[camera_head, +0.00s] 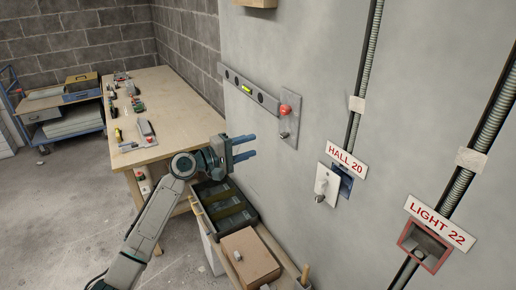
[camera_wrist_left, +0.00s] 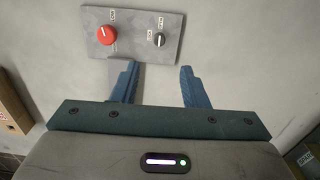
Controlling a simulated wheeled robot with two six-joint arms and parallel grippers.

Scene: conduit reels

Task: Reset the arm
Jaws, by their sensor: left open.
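My left arm (camera_head: 150,220) comes in from the lower left in the head view. My left gripper (camera_head: 248,146) is open and empty, its blue fingers pointing right toward the grey wall. In the left wrist view the two blue fingers (camera_wrist_left: 160,88) are spread apart, with nothing between them. A grey metal plate (camera_wrist_left: 135,48) with a red button (camera_wrist_left: 106,35) and a black knob (camera_wrist_left: 158,40) is on the wall beyond the fingertips. The plate also shows in the head view (camera_head: 289,121), above and right of the gripper. My right gripper is not visible.
A wooden workbench (camera_head: 150,86) with tools stands behind my arm. A spirit level (camera_head: 248,89) is on the wall. Below the gripper are a dark crate (camera_head: 226,206) and a cardboard box (camera_head: 249,258). Wall boxes labelled HALL 20 (camera_head: 345,157) and LIGHT 22 (camera_head: 436,222) are at right.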

